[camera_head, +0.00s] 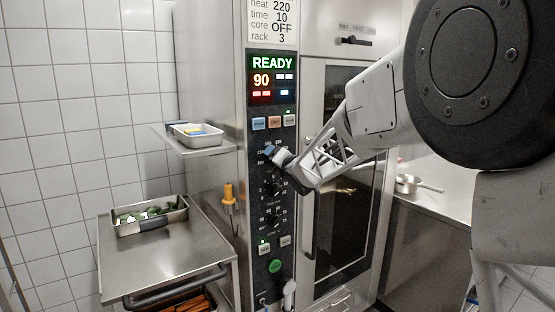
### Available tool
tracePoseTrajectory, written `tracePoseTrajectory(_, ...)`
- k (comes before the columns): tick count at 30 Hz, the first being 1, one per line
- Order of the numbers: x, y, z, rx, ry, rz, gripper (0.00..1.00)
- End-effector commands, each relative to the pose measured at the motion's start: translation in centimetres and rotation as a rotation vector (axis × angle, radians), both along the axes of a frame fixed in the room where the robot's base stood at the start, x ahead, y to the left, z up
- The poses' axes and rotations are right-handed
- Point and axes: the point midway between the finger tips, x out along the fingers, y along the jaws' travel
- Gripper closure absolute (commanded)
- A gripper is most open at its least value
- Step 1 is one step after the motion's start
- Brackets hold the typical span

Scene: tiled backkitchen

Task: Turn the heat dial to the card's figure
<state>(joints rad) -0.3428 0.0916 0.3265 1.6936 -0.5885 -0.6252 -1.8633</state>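The card (271,22) at the top of the oven's control panel reads heat 220, time 10, core OFF, rack 3. The display (272,76) below it shows READY in green and 90 in orange. My gripper (274,154) reaches in from the right, its tips at the uppermost dial's printed scale. The tips cover that dial's knob, so its pointer is hidden. I cannot tell whether the fingers touch or grip it. Two more black dials, a middle one (272,188) and a lower one (273,218), sit beneath it.
A row of buttons (274,123) is just above the scale; a green button (275,266) is low on the panel. An orange-handled probe (228,194) hangs left of the panel. A shelf tray (196,141) and a steel trolley (165,262) stand left. The oven door is right, behind my arm.

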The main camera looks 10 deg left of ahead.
Motion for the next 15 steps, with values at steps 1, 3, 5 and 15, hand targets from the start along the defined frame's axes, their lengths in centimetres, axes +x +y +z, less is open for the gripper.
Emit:
tracePoseTrajectory(1,0.00,0.01,0.01,0.000,0.000,0.000,0.28)
tracePoseTrajectory(3,-0.01,0.00,0.01,0.000,0.000,0.000,0.28)
tracePoseTrajectory(5,-0.01,0.00,0.01,0.000,0.000,0.000,0.28)
tracePoseTrajectory(15,0.00,-0.03,-0.06,0.000,0.001,-0.001,0.72)
